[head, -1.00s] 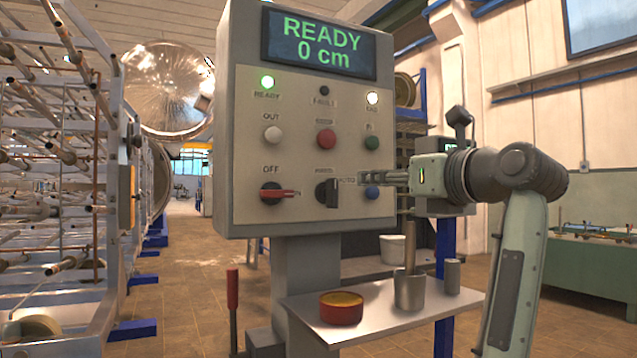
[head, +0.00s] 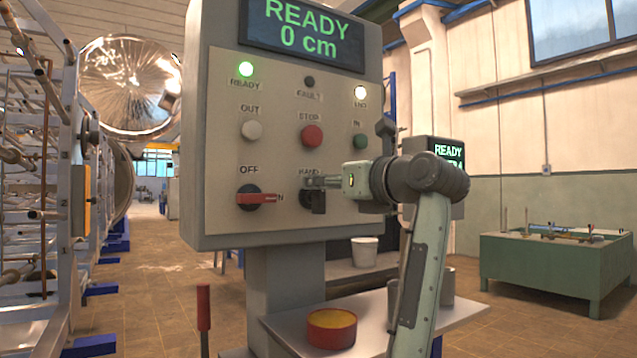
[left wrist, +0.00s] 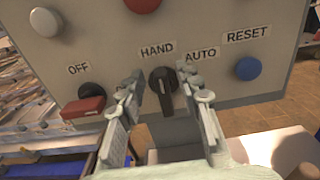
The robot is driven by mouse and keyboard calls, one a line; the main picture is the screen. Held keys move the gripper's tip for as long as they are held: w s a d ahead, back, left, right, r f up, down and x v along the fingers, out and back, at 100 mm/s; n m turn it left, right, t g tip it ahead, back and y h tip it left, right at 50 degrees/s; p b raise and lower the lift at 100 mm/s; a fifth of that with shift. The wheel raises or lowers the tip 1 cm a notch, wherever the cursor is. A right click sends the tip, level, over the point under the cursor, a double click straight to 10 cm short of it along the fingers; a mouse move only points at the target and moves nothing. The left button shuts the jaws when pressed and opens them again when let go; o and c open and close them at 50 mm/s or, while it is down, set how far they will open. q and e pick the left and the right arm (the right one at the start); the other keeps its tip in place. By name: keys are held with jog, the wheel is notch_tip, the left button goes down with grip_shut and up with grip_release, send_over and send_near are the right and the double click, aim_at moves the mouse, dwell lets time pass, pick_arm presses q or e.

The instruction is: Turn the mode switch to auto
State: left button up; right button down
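The black mode switch (head: 317,202) sits on the grey control panel under the HAND label, with AUTO to its right in the left wrist view. In that view the switch (left wrist: 163,92) has its dark handle hanging downward. My left gripper (head: 310,182) has its fingertips just in front of the switch in the head view, partly covering it. In the left wrist view the left gripper (left wrist: 163,92) is open, one finger on each side of the switch. I cannot tell whether they touch it. My right gripper is not in view.
A red OFF/ON handle (head: 258,198) is left of the switch, and a blue RESET button (left wrist: 248,68) is right of it. The red STOP button (head: 312,135) is above. A shelf (head: 290,322) with a red dish (head: 332,328) is below the panel.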

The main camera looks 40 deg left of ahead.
pick_arm(q)
jog(key=shift+x, duration=1.1)
jog(key=shift+c, duration=0.2)
grip_shut()
